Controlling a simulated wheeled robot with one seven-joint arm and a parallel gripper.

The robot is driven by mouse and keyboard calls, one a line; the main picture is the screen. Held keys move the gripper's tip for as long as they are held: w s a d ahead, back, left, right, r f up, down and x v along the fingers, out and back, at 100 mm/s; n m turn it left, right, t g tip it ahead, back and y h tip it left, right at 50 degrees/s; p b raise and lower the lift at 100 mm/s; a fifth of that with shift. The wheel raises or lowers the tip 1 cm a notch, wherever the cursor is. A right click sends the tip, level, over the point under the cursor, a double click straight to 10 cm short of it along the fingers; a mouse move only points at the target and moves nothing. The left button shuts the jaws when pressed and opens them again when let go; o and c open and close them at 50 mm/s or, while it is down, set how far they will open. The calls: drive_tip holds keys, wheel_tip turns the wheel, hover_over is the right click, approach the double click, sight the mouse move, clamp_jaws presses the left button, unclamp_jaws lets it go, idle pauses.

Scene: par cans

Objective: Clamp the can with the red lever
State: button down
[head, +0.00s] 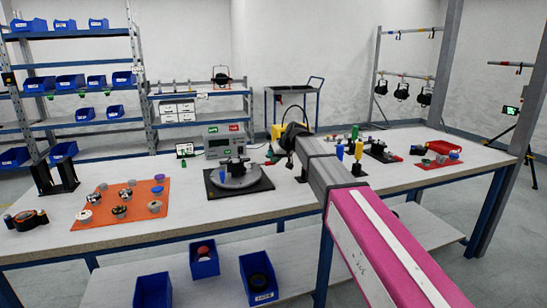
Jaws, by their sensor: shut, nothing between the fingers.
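Several small cans stand on an orange mat (115,207) at the left of the workbench; some have coloured tops, and I cannot tell which one is meant. Upright yellow (358,151) and blue (340,152) handles stand nearer. My arm crosses the bench from the lower right. My gripper (287,142), dark and small at its far end, is shut and empty, above the bench right of the turntable; its fingertips are hard to make out.
Blue bins (204,260) stand on the lower shelf. The bench's front strip is clear.

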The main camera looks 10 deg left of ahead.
drive_tip(key=shift+d+f, duration=0.15)
drive_tip(key=shift+f, duration=0.2)
idle(0.4)
drive_tip(key=v, duration=1.1)
